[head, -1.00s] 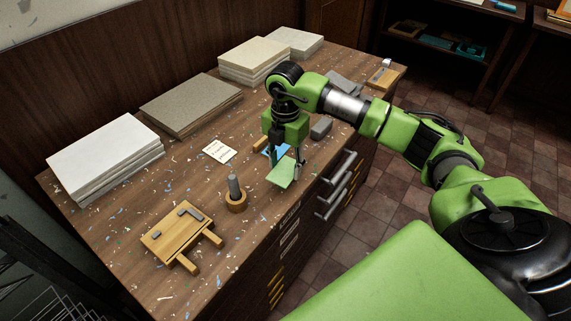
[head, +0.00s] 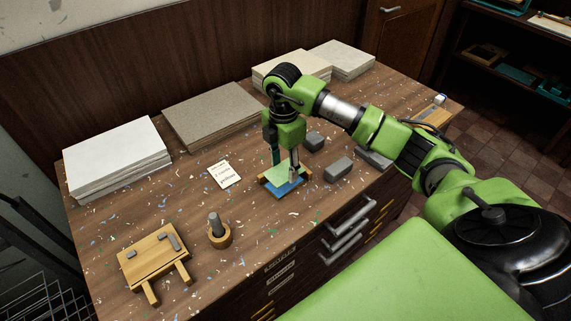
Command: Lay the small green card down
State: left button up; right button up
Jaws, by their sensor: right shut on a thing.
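The small green card (head: 277,175) is pale green and held in my right gripper (head: 285,160), which points down and is shut on it. The card is over a blue panel (head: 288,189) on the bench, near the front edge. I cannot tell whether the card touches the panel. Small wooden pieces (head: 263,181) show at the sides of the blue panel. The gripper hides part of the card and panel. My left gripper is not in view.
A written white note (head: 224,174) lies left of the blue panel. Grey blocks (head: 339,169) stand to its right. A wooden pot with a grey tool (head: 218,235) and a wooden jig (head: 154,257) stand front left. Board stacks (head: 212,113) line the back.

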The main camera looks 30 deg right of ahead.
aim_at(285, 171)
jog(key=shift+a, duration=0.1)
jog(key=shift+f+b, duration=0.3)
jog(key=shift+f, duration=0.2)
notch_tip(285, 171, down, 2)
jog(key=shift+f+b, duration=0.1)
jog(key=shift+b, duration=0.65)
jog(key=shift+f+b, duration=0.3)
jog(key=shift+f, duration=0.15)
jog(key=shift+r+p, duration=0.3)
jog(key=shift+p, duration=0.05)
jog(key=shift+f+b, duration=0.75)
jog(key=shift+f, duration=0.5)
